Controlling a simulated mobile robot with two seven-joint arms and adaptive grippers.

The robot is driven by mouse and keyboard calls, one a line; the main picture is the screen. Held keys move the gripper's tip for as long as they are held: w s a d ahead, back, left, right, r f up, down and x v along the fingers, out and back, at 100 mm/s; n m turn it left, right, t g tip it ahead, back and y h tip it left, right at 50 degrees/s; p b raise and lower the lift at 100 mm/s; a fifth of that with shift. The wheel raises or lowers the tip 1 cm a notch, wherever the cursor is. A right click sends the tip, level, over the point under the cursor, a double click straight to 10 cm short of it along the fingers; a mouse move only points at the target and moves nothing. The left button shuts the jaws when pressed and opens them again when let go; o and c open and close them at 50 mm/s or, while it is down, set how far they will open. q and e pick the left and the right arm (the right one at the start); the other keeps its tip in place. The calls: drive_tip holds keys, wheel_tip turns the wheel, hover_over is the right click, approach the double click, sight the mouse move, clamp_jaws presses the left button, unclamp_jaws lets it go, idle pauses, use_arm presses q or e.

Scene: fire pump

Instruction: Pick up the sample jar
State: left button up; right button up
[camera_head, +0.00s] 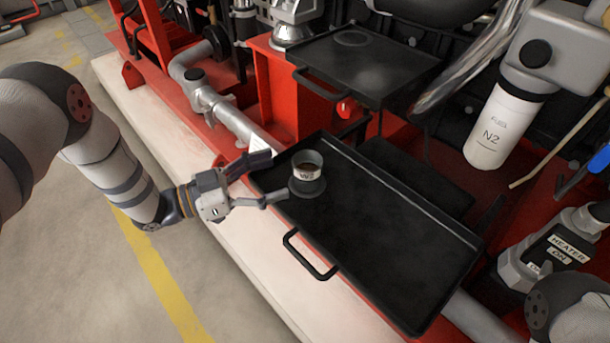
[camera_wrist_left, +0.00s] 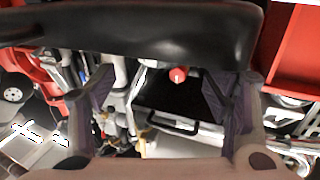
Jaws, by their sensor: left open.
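The sample jar (camera_head: 307,172), a small dark grey jar with an open top and a white label, stands upright on a round dark base at the left end of the lower black tray (camera_head: 400,270). My left gripper (camera_head: 274,178) comes in from the left, with its fingers spread and pointing at the jar. The fingertips look just short of the jar, apart from it. In the left wrist view both fingers (camera_wrist_left: 160,100) are apart with nothing clearly held between them; I cannot make out the jar there. My right gripper is not in view.
An upper black shelf (camera_head: 365,65) with a handle stands behind the tray. The tray's front handle (camera_head: 308,256) juts out. A white N2 cylinder (camera_head: 495,130) hangs at right, above a heater box (camera_head: 555,245). A grey pipe (camera_head: 225,112) runs behind my left gripper.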

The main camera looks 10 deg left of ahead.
sight(294, 168)
use_arm(q)
drive_tip(key=b+x, duration=0.1)
drive_tip(key=x, duration=0.5)
drive_tip(key=shift+r, duration=0.1)
drive_tip(key=c, duration=1.4)
drive_tip(key=shift+r, duration=0.1)
drive_tip(key=shift+c, duration=0.2)
